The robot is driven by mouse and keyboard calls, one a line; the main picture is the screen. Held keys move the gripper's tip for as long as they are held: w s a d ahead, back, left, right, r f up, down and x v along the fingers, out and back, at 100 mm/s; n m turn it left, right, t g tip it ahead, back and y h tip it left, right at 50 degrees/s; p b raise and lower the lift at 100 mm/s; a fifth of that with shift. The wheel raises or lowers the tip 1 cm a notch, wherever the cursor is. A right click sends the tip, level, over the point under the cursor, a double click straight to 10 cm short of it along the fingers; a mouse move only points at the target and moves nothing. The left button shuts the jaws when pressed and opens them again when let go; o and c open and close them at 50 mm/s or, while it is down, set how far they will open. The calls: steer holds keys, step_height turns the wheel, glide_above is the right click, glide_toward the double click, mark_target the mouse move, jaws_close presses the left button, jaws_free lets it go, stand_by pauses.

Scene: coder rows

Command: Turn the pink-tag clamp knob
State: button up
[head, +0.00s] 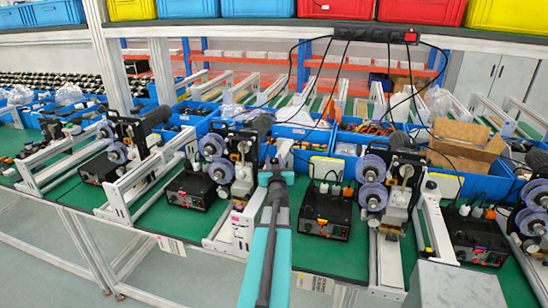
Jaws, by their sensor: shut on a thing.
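My teal arm reaches up from the bottom middle of the head view. Its dark end, my gripper (274,168), is just right of the coder machine (216,172) left of centre. My gripper is shut on a clamp knob there; the fingers and arm hide most of the knob. A small pink tag (239,204) shows low on the white post of this machine, left of my arm. I cannot tell how far the knob is turned.
A black control box (326,214) stands close right of my arm, and another box (192,190) stands to the left. A second coder machine (388,185) is further right. Blue bins (303,131) and hanging cables are behind. Green bench top (305,258) is bare at the front.

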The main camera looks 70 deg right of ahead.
steer(key=shift+s+r+n+t+y+p, duration=0.1)
steer(key=shift+n+t+y+p, duration=0.35)
steer(key=shift+p, duration=0.65)
steer(key=shift+s+r+n+t+y+p, duration=0.15)
steer(key=shift+n+t+p, duration=0.3)
steer(key=shift+t+p, duration=0.55)
steer(key=shift+w+d+f+n+t+y+p, duration=0.1)
steer(key=shift+f+n+t+y+p, duration=0.05)
steer(key=shift+n+t+y+p, duration=0.7)
steer(key=shift+f+n+t+y, duration=0.1)
steer(key=shift+n+t+y, duration=0.25)
steer(key=shift+t, duration=0.15)
steer(key=n+t+y, duration=0.2)
steer(key=n+y, duration=0.1)
steer(key=y, duration=0.1)
steer(key=n+t+y, duration=0.2)
steer(key=y, duration=0.1)
steer(key=shift+d+f+n+t+y, duration=0.1)
steer(key=shift+f+n+t+y, duration=0.05)
steer(key=shift+n+t+y, duration=0.55)
steer(key=shift+n+y, duration=1.1)
steer(key=shift+y, duration=0.7)
steer(key=shift+a+n+y, duration=0.2)
steer(key=shift+n+y, duration=0.1)
steer(key=shift+y, duration=0.2)
steer(key=o, duration=1)
steer(key=shift+o, duration=0.2)
